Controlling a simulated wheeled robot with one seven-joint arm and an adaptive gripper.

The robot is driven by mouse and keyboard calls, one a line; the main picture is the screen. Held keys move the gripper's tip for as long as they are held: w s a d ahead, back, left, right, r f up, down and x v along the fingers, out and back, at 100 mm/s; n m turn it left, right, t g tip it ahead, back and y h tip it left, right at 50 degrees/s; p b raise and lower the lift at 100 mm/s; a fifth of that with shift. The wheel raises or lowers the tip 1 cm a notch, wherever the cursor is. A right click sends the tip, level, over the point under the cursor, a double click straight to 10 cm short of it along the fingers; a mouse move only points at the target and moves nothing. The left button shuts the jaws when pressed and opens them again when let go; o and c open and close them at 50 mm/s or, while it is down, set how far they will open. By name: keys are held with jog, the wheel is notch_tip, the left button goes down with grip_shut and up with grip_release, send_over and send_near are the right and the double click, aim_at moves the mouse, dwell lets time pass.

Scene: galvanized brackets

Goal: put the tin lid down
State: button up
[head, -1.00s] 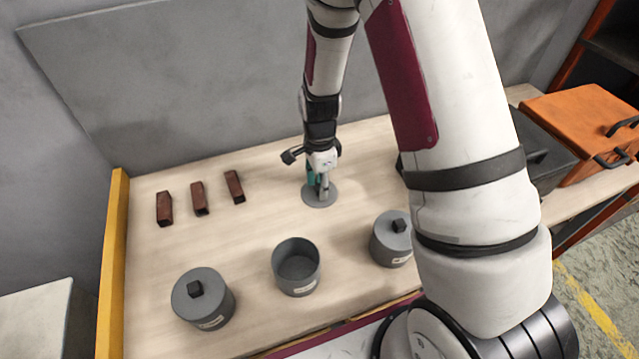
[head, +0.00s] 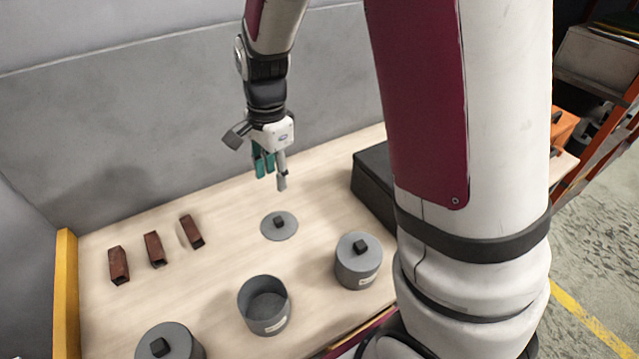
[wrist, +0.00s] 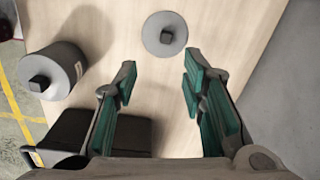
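The tin lid (head: 279,226) is a flat grey disc with a dark square knob. It lies flat on the wooden table behind the open tin (head: 264,306). In the wrist view the lid (wrist: 165,34) is beyond the fingertips, apart from them. My gripper (head: 270,176) is above the table, up and behind the lid, touching nothing. In the wrist view my gripper (wrist: 158,78) has its green-padded fingers spread wide with nothing between them. The open tin is grey, with its inside showing.
Two lidded tins stand near the front, one at the left (head: 170,343) and one at the right (head: 358,262). Several brown brackets (head: 155,249) lie at the left. A black box (head: 376,186) is at the right. A grey panel (head: 170,125) stands behind the table.

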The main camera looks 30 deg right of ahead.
jog(key=s+r+n+t, duration=0.2)
jog(key=s+r+n, duration=0.6)
jog(key=s+r, duration=0.45)
jog(key=s+r+n+t, duration=0.1)
jog(key=s+r+n, duration=0.2)
jog(key=s+n, duration=0.4)
jog(key=shift+s+d+n, duration=0.25)
jog(key=shift+s+n, duration=0.15)
jog(key=shift+s, duration=1.45)
